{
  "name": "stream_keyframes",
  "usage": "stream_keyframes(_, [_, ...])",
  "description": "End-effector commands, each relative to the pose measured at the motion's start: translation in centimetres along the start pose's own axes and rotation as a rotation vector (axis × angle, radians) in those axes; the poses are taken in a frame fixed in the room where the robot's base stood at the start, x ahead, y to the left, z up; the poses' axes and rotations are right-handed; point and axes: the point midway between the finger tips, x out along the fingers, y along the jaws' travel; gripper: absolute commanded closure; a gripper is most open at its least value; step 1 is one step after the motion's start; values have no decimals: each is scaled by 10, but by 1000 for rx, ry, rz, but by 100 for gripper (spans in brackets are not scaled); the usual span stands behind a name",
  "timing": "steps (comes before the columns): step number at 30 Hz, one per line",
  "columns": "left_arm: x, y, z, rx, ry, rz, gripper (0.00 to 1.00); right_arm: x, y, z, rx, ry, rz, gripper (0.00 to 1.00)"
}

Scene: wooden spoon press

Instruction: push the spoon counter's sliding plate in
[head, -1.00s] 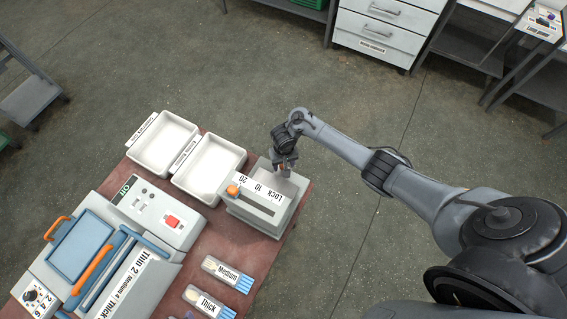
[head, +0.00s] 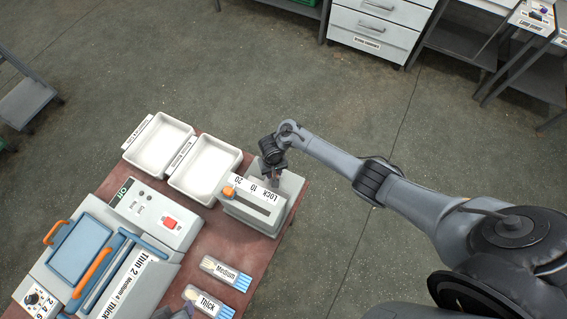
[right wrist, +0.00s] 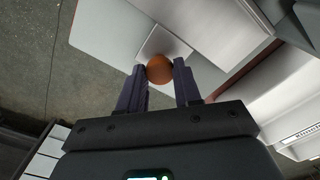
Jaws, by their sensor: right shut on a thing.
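The grey spoon counter (head: 258,207) stands at the table's right corner, with a "Lock 10 20" label, a slot and an orange knob (head: 229,191) on top. My right gripper (head: 274,180) reaches down onto its far side. In the right wrist view, my right gripper (right wrist: 161,82) is shut on an orange-brown ball knob (right wrist: 159,69), which sits at the fingertips over a small pale plate (right wrist: 165,45). How far the sliding plate is in is hard to tell. A dark shape at the head view's bottom edge (head: 187,311) may be my left gripper's tip.
Two white trays (head: 206,197) stand left of the counter. A grey-blue press machine (head: 172,222) fills the table's left part.

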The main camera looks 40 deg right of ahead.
Motion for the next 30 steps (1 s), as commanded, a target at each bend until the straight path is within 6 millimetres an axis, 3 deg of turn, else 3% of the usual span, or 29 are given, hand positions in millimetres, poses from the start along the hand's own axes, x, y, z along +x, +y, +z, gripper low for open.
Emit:
stream_keyframes(6, [0, 2, 0, -9, 0, 7, 52, 0, 2, -1, -1, 0, 3, 100])
stream_keyframes(7, [0, 2, 0, -10, 0, 8, 52, 0, 2, -1, -1, 0, 3, 64])
stream_keyframes(12, [1, 3, 0, -12, -1, 9, 52, 0, 2, -1, 0, 1, 3, 42])
stream_keyframes(23, [-2, 2, 0, -7, -2, 5, 52, -5, 2, -1, 2, 1, 2, 42])
stream_keyframes(30, [-17, -1, -4, 1, -4, 0, 52, -39, 1, -1, 1, 2, 0, 42])
